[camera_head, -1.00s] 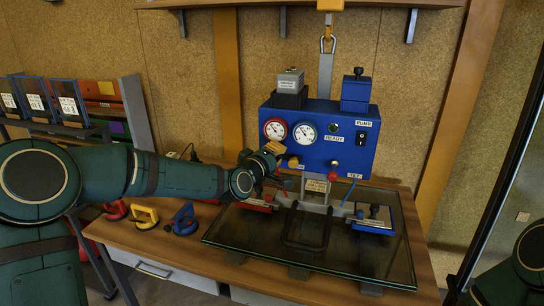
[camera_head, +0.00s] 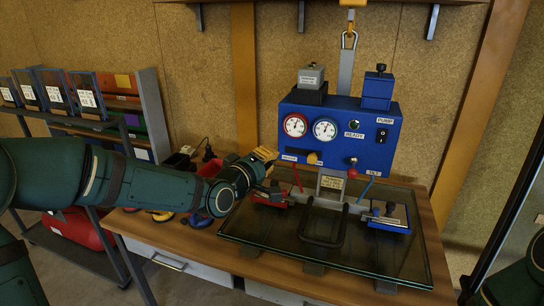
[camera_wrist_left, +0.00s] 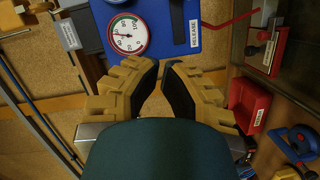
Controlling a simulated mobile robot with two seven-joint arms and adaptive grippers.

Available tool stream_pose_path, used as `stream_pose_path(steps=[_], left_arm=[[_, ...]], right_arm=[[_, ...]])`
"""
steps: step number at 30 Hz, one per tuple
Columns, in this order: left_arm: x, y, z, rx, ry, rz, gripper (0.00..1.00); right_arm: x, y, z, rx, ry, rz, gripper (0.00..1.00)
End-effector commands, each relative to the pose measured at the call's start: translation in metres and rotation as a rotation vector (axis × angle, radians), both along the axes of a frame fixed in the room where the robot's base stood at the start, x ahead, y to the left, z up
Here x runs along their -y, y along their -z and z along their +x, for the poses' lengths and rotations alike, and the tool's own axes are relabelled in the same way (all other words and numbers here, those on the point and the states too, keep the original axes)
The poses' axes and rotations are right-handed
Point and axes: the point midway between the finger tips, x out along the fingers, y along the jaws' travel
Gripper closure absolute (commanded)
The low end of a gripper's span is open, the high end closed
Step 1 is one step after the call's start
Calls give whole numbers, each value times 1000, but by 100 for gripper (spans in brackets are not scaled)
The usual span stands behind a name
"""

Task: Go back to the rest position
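My left arm enters from the left in the head view. Its gripper (camera_head: 264,154) is just left of the blue control box (camera_head: 340,132), apart from it and near the yellow knob (camera_head: 313,158). In the left wrist view the fingers (camera_wrist_left: 162,66) lean towards each other with a narrow gap at the tips and nothing between them. The box's red-ringed gauge (camera_wrist_left: 127,34) and RELEASE label (camera_wrist_left: 194,34) lie beyond the tips. My right gripper is out of view; only part of that arm shows at the lower right.
A glass pane (camera_head: 390,262) with a suction frame and black handle (camera_head: 322,230) lies on the wooden table (camera_head: 438,284) below the box. The box hangs from a hook (camera_head: 349,40). Suction cups and a red bin (camera_head: 209,168) are by my left forearm. Shelving stands at the left.

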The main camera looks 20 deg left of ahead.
Motion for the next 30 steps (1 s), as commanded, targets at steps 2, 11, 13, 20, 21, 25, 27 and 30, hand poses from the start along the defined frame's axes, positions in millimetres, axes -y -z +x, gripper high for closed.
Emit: stream_pose_path(steps=[2, 11, 13, 20, 21, 25, 27, 30], left_arm=[[0, 0, 0, 0, 0, 0, 100], [0, 1, 0, -2, 0, 1, 100], [1, 10, 0, -19, 3, 6, 100], [24, 117, -15, -223, 77, 120, 100], [31, 144, -22, -273, 105, 156, 100], [54, 225, -56, -434, 212, 273, 100], [66, 266, -81, -518, 283, 341, 100], [80, 318, -123, -631, 399, 442, 100]], right_arm=[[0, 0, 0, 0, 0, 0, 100], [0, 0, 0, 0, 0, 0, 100], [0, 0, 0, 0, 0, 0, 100], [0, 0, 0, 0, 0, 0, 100], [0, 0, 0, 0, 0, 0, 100], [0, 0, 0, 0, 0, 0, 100], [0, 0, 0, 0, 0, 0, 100], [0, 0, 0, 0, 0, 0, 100]])
